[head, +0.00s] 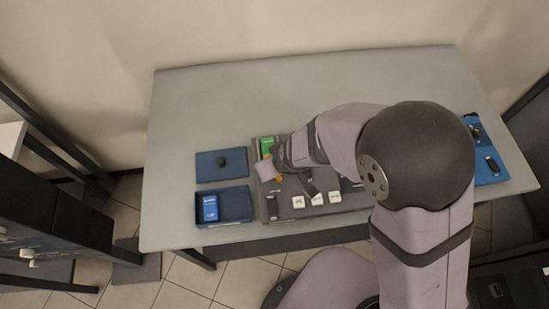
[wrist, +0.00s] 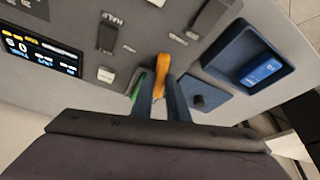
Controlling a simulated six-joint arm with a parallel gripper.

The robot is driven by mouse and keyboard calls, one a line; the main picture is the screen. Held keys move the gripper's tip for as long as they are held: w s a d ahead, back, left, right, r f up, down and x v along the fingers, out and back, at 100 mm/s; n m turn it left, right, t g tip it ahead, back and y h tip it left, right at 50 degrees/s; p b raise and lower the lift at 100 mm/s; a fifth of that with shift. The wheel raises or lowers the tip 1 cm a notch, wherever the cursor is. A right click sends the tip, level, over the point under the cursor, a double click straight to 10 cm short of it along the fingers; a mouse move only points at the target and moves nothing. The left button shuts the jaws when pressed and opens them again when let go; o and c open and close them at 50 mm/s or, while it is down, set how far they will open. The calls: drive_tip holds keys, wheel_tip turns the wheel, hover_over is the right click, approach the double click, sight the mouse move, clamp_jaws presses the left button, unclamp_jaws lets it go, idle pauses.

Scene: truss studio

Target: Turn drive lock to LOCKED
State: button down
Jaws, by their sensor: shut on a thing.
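An orange handle (wrist: 159,76) on the grey control panel (wrist: 140,45) stands between the two fingers of my gripper (wrist: 160,98) in the wrist view. It looks like the drive lock's handle; I cannot read a LOCKED mark beside it. My gripper is shut on it. In the head view a bit of orange (head: 279,180) shows just below my gripper (head: 277,163), over the left part of the panel (head: 285,212).
A blue tray (head: 237,219) holding a blue card (head: 210,208) lies left of the panel, with a blue plate (head: 206,178) bearing a black knob behind it. The table's back left (head: 200,110) is clear.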

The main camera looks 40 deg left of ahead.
drive_tip(key=shift+s+r+m+t+p, duration=0.15)
drive_tip(key=shift+m+p, duration=0.35)
drive_tip(key=shift+p, duration=1.2)
drive_tip(key=shift+r+m+t+p, duration=0.1)
drive_tip(key=shift+m+t+p, duration=0.3)
drive_tip(key=shift+p, duration=1.3)
drive_tip(key=shift+a+f+m+t+h+p, duration=0.1)
drive_tip(key=shift+f+m+t+h+p, duration=0.1)
drive_tip(key=shift+m+p, duration=0.35)
drive_tip(key=shift+f+m+t+h+p, duration=0.1)
drive_tip(key=shift+m+h+p, duration=0.2)
drive_tip(key=shift+m, duration=0.35)
drive_tip(key=c, duration=1.7)
unclamp_jaws()
drive_tip(key=shift+r, duration=0.1)
drive_tip(key=shift+v, duration=3.65)
